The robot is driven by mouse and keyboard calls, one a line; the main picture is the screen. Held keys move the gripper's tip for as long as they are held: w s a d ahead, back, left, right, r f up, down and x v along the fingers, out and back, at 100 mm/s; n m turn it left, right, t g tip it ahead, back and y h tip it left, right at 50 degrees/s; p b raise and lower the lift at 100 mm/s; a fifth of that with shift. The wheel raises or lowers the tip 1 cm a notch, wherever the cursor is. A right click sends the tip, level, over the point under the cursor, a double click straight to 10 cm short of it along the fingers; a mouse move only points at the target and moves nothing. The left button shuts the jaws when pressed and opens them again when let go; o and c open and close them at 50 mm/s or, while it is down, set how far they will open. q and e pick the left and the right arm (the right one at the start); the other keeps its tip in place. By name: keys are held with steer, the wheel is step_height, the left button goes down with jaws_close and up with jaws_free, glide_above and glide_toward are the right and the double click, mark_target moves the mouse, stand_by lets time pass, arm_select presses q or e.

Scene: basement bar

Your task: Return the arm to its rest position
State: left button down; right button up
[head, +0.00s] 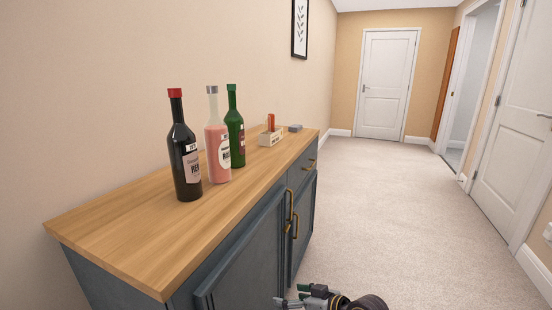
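My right gripper (292,297) shows at the bottom edge of the head view, with its dark wrist to the right of it. It is low, beside the front of the blue cabinet's doors, and partly cut off by the frame. I cannot tell whether its fingers are open or shut, and I see nothing clearly held. My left gripper is not in view.
The blue cabinet (243,252) has a wooden top (125,235). On it stand a dark red-capped bottle (183,150), a pink bottle (216,140), a green bottle (235,128), a small box (271,137) and a grey block (295,128). Carpet (400,210) is clear rightward.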

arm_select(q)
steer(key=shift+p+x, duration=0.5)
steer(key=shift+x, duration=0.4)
arm_select(e)
steer(key=s+d+f+m+g+h, duration=0.1)
steer(key=s+d+f+m+h, duration=0.1)
steer(key=s+f, duration=0.6)
steer(key=s+d+f+m+g+h, duration=0.1)
steer(key=s+d+f+m+h, duration=0.1)
steer(key=s+d+f+h, duration=0.2)
steer(key=s+d+f, duration=0.3)
steer(key=s+f, duration=0.2)
steer(key=s, duration=0.3)
steer(key=shift+s+d+f+m+g, duration=0.2)
steer(key=shift+d+m+g, duration=0.1)
arm_select(q)
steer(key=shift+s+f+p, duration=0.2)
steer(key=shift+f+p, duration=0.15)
steer(key=shift+p, duration=0.35)
arm_select(e)
steer(key=shift+d+f, duration=0.1)
steer(key=shift+f, duration=0.2)
